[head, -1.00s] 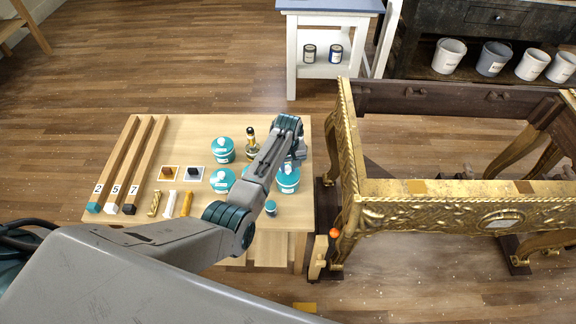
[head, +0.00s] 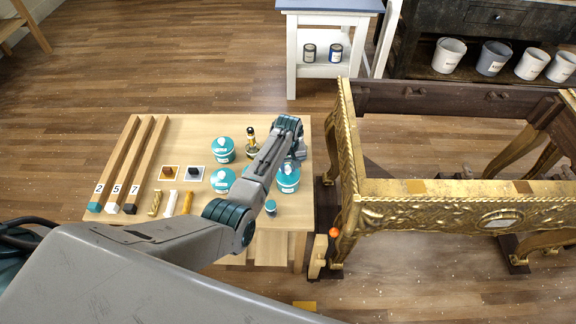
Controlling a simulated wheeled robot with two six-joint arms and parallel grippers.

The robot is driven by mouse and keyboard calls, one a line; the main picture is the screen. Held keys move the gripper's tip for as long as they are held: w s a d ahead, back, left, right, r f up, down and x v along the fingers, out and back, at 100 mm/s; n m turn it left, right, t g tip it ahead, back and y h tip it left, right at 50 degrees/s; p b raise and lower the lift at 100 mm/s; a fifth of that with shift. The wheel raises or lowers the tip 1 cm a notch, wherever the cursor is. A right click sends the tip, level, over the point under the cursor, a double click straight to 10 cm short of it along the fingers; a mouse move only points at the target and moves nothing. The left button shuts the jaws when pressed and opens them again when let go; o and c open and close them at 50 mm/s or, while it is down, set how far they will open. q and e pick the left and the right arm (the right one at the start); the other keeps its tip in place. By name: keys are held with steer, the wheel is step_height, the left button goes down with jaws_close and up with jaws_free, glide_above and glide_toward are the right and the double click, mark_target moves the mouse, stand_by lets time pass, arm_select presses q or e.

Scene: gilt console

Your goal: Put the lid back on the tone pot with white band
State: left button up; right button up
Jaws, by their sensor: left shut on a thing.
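My left gripper (head: 298,154) is over the right part of the low wooden table, right above a teal pot (head: 288,183) at the table's right side. It is shut on what appears to be the lid; the fingers and wrist hide most of it, and I cannot tell whether it touches the pot. Other teal pots stand left of it, one at the back (head: 223,153) and one in front (head: 221,186); another is mostly hidden behind my arm. I cannot make out which pot has the white band. My right gripper is not in view.
The gilt console frame (head: 430,208) stands close on the right of the table. A dark-capped bottle (head: 251,146) stands behind my arm, and a small teal jar (head: 270,208) is near the table's front edge. Wooden strips (head: 128,165) lie on the left.

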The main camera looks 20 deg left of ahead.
arm_select(q)
steer(key=o, duration=1.5)
steer(key=shift+r+p, duration=3.55)
steer(key=shift+p, duration=0.15)
jaws_close()
